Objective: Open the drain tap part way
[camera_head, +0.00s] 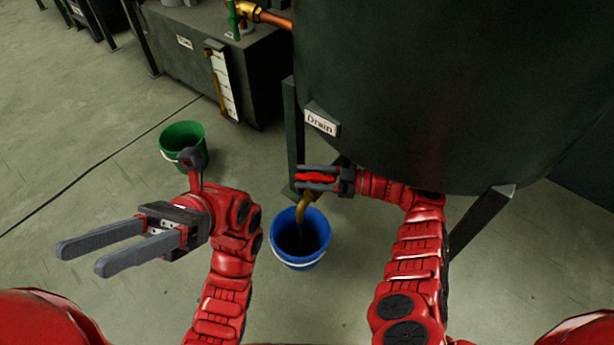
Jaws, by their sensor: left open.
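The drain tap has a red handle (316,177) and a brass spout (312,207) at the tank's lower left, under a white "Drain" label (321,122). My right gripper (308,178) is at the tap, with its two fingers on either side of the red handle. I cannot tell whether the fingers press on it. The tap body is partly hidden behind this gripper. A blue bucket (300,252) stands on the floor under the spout; its inside is dark. My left gripper (82,258) is open and empty, off to the left, well away from the tap.
The large dark tank (440,80) stands on legs (480,220) above and right of the tap. A green bucket (183,137) stands on the floor behind my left arm. A dark box with a gauge (222,82) is at the back. The floor at left is clear.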

